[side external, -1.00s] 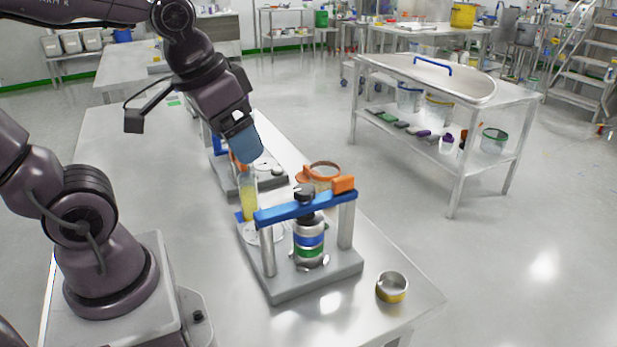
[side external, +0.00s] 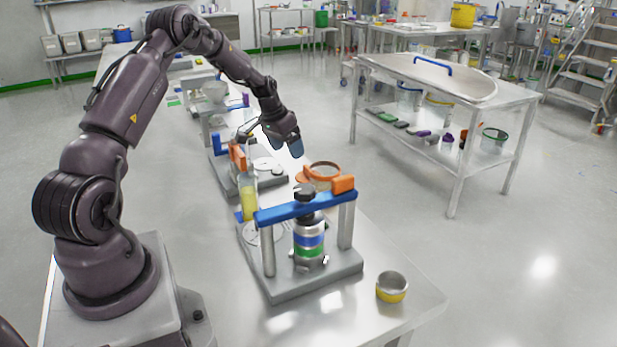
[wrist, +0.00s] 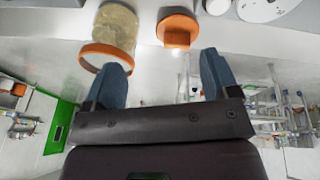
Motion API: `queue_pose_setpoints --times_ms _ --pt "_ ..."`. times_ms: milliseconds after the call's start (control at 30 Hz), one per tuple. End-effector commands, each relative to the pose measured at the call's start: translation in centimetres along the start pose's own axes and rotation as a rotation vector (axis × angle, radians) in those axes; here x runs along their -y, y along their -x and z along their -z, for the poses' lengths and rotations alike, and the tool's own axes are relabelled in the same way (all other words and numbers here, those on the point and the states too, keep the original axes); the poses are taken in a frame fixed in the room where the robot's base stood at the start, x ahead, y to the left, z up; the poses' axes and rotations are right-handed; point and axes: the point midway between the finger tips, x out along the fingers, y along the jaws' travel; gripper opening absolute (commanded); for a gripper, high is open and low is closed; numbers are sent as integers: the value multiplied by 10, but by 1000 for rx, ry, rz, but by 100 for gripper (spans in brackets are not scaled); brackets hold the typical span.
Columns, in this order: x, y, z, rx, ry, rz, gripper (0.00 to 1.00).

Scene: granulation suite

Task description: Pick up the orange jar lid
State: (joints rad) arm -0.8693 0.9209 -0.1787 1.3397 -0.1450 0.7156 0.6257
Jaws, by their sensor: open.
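The orange jar lid (wrist: 177,30) lies flat on the steel table in the wrist view, near the top middle. A clear jar with an orange rim (wrist: 104,54) stands to its left there. In the side view, the jar's orange rim (side external: 322,166) shows behind the blue-barred press; I cannot clearly separate the lid from other orange parts there. My gripper (wrist: 165,62) is open and empty, its two blue fingers apart. The lid appears beyond the fingertips, between them in the picture. In the side view my gripper (side external: 288,147) hangs above the table, just behind the jar.
A press with a blue bar (side external: 300,207) and an orange block stands in front of the jar. A cylinder of yellow liquid (side external: 249,203) stands left of it. A yellow-banded cup (side external: 391,287) sits near the table's front edge. A steel cart (side external: 455,125) stands right.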

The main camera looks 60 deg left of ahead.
Motion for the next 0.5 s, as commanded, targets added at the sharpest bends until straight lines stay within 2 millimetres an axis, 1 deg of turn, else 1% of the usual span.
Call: queue_pose_setpoints --times_ms 33,67,100,133,267,367,500 --pt "5 -2 14 -39 -42 8 81" --pt "8 2 23 -64 -71 19 81" --pt "12 11 34 -99 -113 40 81" --pt "14 13 38 -110 -137 48 81" --pt "14 8 38 -111 -196 53 81" --pt "14 -7 39 -108 -203 52 81" --pt "15 -35 42 -107 -202 52 81"
